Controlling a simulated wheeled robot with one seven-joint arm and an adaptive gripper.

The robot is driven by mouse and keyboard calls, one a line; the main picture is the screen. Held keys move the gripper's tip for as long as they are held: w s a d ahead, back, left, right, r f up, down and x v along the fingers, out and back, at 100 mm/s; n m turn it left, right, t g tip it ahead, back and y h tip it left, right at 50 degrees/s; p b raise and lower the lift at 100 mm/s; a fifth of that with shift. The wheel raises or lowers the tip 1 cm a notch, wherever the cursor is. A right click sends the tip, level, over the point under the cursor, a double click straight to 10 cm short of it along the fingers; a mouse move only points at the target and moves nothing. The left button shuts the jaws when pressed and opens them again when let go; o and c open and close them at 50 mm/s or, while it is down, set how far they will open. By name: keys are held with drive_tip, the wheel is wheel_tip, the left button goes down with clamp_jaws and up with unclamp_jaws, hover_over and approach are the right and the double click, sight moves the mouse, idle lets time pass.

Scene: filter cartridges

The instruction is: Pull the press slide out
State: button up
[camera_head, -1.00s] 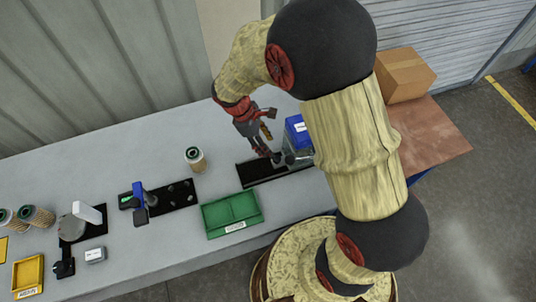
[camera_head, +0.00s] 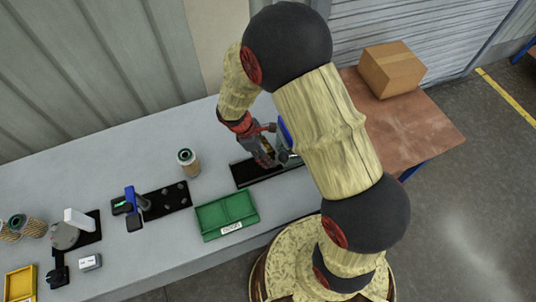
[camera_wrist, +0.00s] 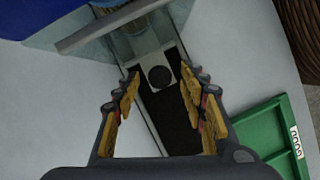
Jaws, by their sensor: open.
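The press shows its blue top (camera_head: 285,134) beside my arm, which hides most of it. In the wrist view its blue body (camera_wrist: 45,18) and a clear guard are at the top. A black rail base (camera_head: 246,174) extends left from the press. The slide, a grey-edged plate with a dark round knob (camera_wrist: 160,77), sits on the rail just in front of the guard. My gripper (camera_head: 270,163) is over the rail near the press. In the wrist view my gripper (camera_wrist: 158,88) is open, fingers on either side of the slide's line, with no visible contact.
A green tray (camera_head: 205,232) lies in front of the rail. A filter cartridge (camera_head: 188,162) stands left of it. A black fixture (camera_head: 170,200) with a blue post is further left. A cardboard box (camera_head: 392,70) sits on the brown table at right.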

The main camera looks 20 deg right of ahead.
drive_tip(key=shift+c, duration=0.5)
clamp_jaws()
idle(0.3)
